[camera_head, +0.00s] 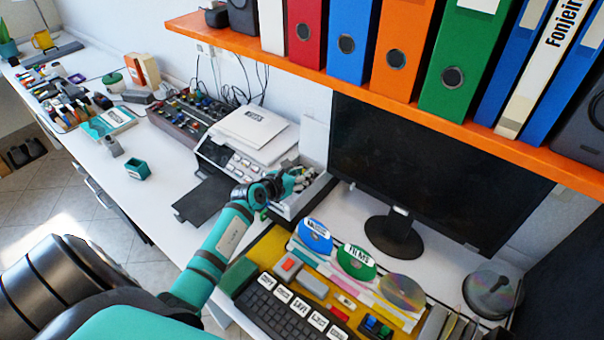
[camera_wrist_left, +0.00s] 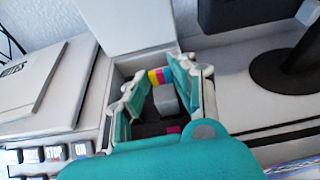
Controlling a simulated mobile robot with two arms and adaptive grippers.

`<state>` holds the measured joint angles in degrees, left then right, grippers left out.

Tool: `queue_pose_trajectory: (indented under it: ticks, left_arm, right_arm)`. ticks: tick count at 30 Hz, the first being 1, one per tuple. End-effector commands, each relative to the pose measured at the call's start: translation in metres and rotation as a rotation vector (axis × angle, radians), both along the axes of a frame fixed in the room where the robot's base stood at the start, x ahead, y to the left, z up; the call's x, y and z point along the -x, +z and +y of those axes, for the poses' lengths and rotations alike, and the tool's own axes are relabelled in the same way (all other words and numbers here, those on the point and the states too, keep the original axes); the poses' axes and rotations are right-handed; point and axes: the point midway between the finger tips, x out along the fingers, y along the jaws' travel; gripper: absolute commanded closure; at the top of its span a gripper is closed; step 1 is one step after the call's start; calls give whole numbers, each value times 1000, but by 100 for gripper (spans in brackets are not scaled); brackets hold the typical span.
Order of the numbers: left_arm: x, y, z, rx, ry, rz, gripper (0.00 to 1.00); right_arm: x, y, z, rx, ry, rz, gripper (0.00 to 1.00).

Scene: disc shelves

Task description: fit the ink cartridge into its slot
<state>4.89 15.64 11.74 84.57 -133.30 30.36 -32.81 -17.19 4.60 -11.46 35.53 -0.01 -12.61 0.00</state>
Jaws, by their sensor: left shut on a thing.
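My left gripper (camera_head: 287,185) reaches into the open bay at the right end of the white printer (camera_head: 243,140). In the left wrist view its two teal fingers (camera_wrist_left: 158,92) stand on either side of a grey block (camera_wrist_left: 165,100), which looks like the ink cartridge, and the gripper is shut on it. Yellow and magenta patches (camera_wrist_left: 158,76) show just beyond the block, inside the printer bay. Another magenta patch (camera_wrist_left: 173,130) shows below it. The fingers hide much of the bay, so I cannot tell how deep the block sits. My right gripper is not in view.
A monitor (camera_head: 430,165) stands right of the printer, under an orange shelf (camera_head: 400,95) of binders. A keyboard (camera_head: 285,312) and several discs (camera_head: 357,262) lie in front. A black tray (camera_head: 205,200) juts from the printer.

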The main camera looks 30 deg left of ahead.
Motion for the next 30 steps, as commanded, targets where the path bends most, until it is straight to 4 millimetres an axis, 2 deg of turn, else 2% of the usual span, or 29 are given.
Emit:
queue_pose_trajectory:
  ticks: [6,7,13,23,26,30]
  left_arm:
    - [0,0,0,0,0,0,100]
    - [0,0,0,0,-1,0,74]
    - [0,0,0,0,-1,0,48]
    - [4,1,0,0,0,1,48]
    - [14,5,1,1,-1,2,48]
    - [40,16,3,-2,-1,1,48]
  right_arm:
    - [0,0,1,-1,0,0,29]
    - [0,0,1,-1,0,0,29]
    - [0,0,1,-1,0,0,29]
    - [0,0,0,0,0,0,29]
    - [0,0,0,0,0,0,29]
    - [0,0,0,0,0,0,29]
